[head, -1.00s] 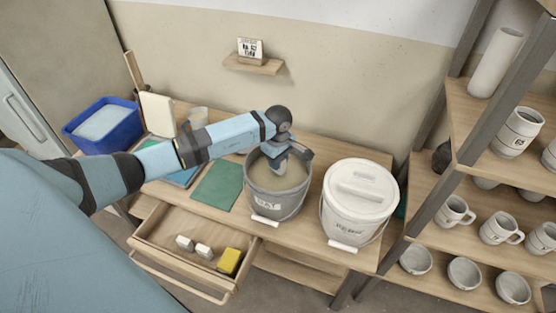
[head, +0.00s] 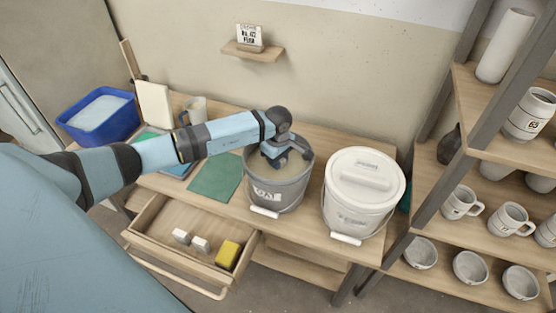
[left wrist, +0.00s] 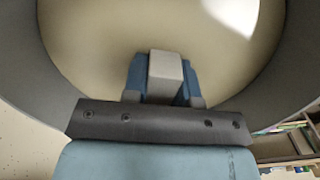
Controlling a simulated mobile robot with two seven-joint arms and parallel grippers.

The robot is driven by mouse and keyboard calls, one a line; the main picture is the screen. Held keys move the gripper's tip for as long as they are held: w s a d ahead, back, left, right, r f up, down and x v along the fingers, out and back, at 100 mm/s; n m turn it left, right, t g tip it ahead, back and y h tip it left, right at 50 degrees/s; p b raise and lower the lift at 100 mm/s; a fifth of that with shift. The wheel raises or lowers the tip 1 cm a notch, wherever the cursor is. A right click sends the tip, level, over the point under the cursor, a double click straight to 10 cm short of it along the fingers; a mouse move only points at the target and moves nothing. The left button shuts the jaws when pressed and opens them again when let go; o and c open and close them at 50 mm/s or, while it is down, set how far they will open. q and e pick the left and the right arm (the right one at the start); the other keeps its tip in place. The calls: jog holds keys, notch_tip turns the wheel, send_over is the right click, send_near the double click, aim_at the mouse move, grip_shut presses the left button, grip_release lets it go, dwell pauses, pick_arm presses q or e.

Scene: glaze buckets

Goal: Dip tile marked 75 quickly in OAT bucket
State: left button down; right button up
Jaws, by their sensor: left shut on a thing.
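The grey OAT bucket (head: 275,195) stands open on the bench with beige glaze (left wrist: 100,40) inside. My left gripper (head: 285,160) reaches down inside its rim. In the left wrist view, its blue fingers are shut on a small grey tile (left wrist: 166,70), seen against the glaze. The tile's mark is not visible, and I cannot tell how deep the tile sits in the glaze. In the head view the tile is hidden by the gripper and bucket. My right gripper is not in view.
A lidded white bucket (head: 362,195) stands close to the right. An open drawer (head: 165,222) in front holds two pale blocks and a yellow sponge (head: 228,254). A green mat (head: 215,178), a mug (head: 195,110) and a blue tub (head: 100,120) lie left. Shelves of pottery (head: 500,150) stand right.

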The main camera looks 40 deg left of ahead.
pick_arm(q)
jog(key=shift+r, duration=0.1)
dwell(0.5)
jog(key=shift+r, duration=0.55)
jog(key=shift+r+p, duration=1.35)
jog(key=shift+r, duration=1.15)
